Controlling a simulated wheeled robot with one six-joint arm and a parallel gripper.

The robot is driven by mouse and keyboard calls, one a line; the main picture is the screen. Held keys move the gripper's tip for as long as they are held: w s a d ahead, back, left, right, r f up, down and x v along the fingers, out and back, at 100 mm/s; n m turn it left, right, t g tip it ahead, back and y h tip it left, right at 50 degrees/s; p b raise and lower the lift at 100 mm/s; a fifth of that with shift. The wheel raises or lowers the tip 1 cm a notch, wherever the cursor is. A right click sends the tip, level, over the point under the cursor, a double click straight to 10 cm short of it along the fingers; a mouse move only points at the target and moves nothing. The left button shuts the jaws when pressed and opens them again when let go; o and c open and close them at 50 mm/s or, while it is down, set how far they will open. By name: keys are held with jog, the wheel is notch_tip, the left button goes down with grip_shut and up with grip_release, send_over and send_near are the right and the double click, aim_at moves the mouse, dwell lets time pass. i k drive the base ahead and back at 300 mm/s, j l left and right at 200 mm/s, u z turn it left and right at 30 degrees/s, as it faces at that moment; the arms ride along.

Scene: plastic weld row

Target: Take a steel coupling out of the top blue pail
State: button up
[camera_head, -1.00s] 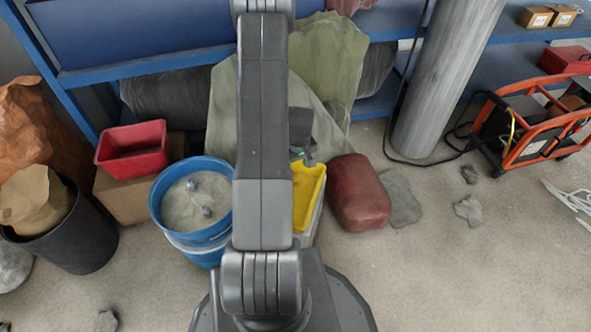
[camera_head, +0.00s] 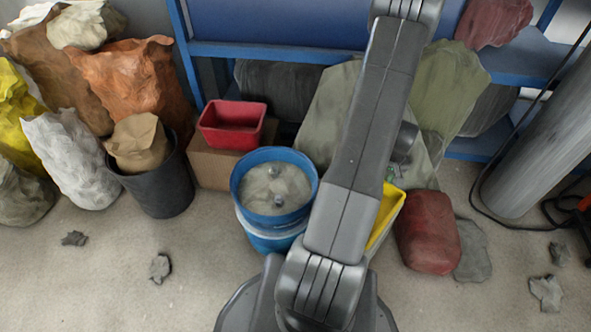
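The top blue pail (camera_head: 240,196) stands left of my arm, stacked in another blue pail (camera_head: 268,238). Its inside looks pale grey-beige. Two small shiny grey pieces, which look like steel couplings, lie in it: one toward the back (camera_head: 273,171) and one nearer the front (camera_head: 279,202). My arm rises past the pail's right side and leaves the picture at the top. A dark rounded part of it shows behind the upper link. I cannot make out my gripper's fingers.
A red bin (camera_head: 233,138) sits on a cardboard box (camera_head: 212,168) behind the pails. A dark bin (camera_head: 160,190) holding a paper bag stands left. A yellow container (camera_head: 388,212) and a red sack (camera_head: 428,232) are right of my arm. Grey scraps (camera_head: 160,268) lie on otherwise open floor.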

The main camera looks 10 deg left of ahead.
aim_at(273, 171)
jog(key=j+u, duration=0.15)
jog(key=j, duration=0.2)
jog(key=i+j+u, duration=0.15)
jog(key=j, duration=0.2)
jog(key=j+u, duration=0.1)
jog(key=j, duration=0.25)
jog(key=i+j+u, duration=0.15)
jog(key=j, duration=0.2)
